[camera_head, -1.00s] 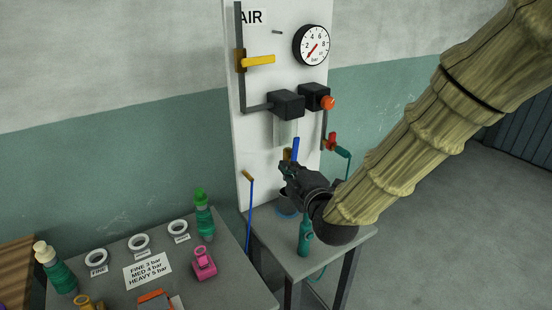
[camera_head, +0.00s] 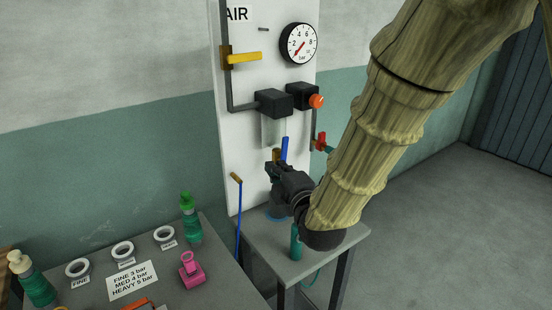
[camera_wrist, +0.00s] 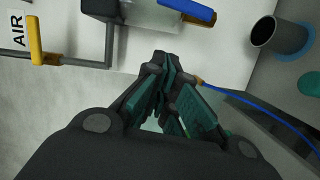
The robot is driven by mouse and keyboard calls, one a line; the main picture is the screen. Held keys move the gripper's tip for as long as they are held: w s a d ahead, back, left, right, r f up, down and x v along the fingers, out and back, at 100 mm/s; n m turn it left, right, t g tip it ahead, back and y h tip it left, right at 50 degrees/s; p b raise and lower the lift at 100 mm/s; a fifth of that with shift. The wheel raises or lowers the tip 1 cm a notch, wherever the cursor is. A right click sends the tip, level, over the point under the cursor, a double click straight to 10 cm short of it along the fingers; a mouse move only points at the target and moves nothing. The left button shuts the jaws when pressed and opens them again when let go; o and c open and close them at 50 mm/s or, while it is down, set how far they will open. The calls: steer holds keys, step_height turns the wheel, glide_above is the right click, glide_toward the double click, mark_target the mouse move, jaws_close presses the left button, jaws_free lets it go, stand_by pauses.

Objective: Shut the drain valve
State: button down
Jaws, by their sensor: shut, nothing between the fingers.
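The drain valve's blue lever (camera_head: 284,148) stands nearly upright below the clear bowl (camera_head: 272,131) on the white air panel. A brass piece (camera_head: 276,155) shows beside it. In the wrist view the blue lever (camera_wrist: 188,11) lies at the top, beyond and to the right of my fingertips. My gripper (camera_head: 270,170) is just below and left of the lever in the head view. In the wrist view my gripper (camera_wrist: 161,60) has its fingers together and empty, apart from the lever. The bowl's lower end is partly hidden.
The yellow-handled valve (camera_head: 244,57), gauge (camera_head: 299,43), orange knob (camera_head: 317,101) and red-handled valve (camera_head: 321,141) are on the panel. A blue hose (camera_head: 239,215) hangs at left. A dark cup (camera_wrist: 263,31) stands below. The front bench holds rings, bottles and a sign (camera_head: 132,281).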

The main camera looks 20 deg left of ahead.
mark_target(284, 152)
steer(key=shift+w+a+f+p, duration=0.15)
steer(key=shift+w+a+p, duration=0.5)
steer(key=shift+w, duration=1.15)
steer(key=shift+w+a+f+p, duration=0.1)
steer(key=shift+w+a+p, duration=0.55)
steer(key=shift+w, duration=1.1)
steer(key=shift+w+a+f+p, duration=0.15)
steer(key=shift+w+a+p, duration=0.45)
steer(key=shift+w, duration=1.2)
steer(key=shift+d, duration=0.15)
steer(key=shift+w+d, duration=0.1)
